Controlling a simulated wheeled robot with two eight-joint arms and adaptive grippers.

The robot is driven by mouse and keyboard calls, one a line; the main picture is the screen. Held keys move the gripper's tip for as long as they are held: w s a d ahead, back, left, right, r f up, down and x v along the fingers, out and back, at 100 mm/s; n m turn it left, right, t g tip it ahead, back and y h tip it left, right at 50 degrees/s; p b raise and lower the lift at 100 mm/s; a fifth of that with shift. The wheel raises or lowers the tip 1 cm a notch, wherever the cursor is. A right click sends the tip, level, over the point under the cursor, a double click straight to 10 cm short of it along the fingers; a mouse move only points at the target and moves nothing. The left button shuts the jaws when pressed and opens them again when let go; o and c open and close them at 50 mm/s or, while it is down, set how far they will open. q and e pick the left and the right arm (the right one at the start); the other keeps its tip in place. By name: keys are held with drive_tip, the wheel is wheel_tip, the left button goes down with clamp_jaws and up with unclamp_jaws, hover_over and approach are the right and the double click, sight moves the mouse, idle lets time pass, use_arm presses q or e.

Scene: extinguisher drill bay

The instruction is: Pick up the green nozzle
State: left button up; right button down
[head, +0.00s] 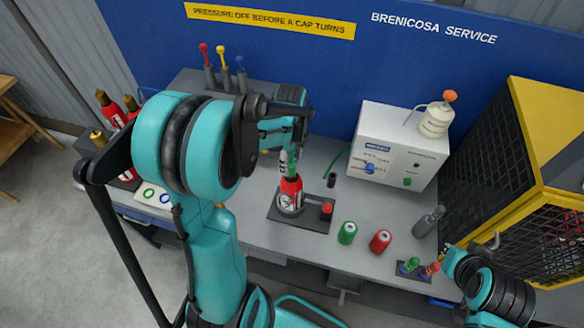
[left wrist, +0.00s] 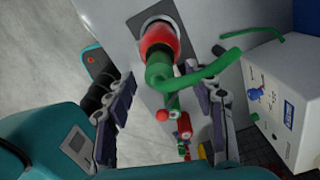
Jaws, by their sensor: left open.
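The green nozzle (left wrist: 160,75) sits on top of a red extinguisher (head: 291,192) that stands upright in a dark holder on the bench. In the left wrist view a green arm of it reaches to the right. In the head view only a little of the nozzle (head: 292,168) shows below the gripper. My left gripper (head: 287,158) is open, over the extinguisher's top. In the left wrist view its fingers (left wrist: 160,82) stand on either side of the nozzle, with gaps visible. My right gripper (head: 452,265) is at the lower right, its jaws unclear.
A small rack (head: 412,273) with green and red pieces is beside my right gripper. A green can (head: 347,232) and a red can (head: 381,241) stand on the bench. A white machine (head: 398,145) stands behind, a yellow-framed cage (head: 545,130) at the right.

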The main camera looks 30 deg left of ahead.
use_arm(q)
wheel_tip(320, 180, down, 2)
drive_tip(key=shift+f, duration=0.1)
drive_tip(key=shift+c, duration=0.4)
clamp_jaws()
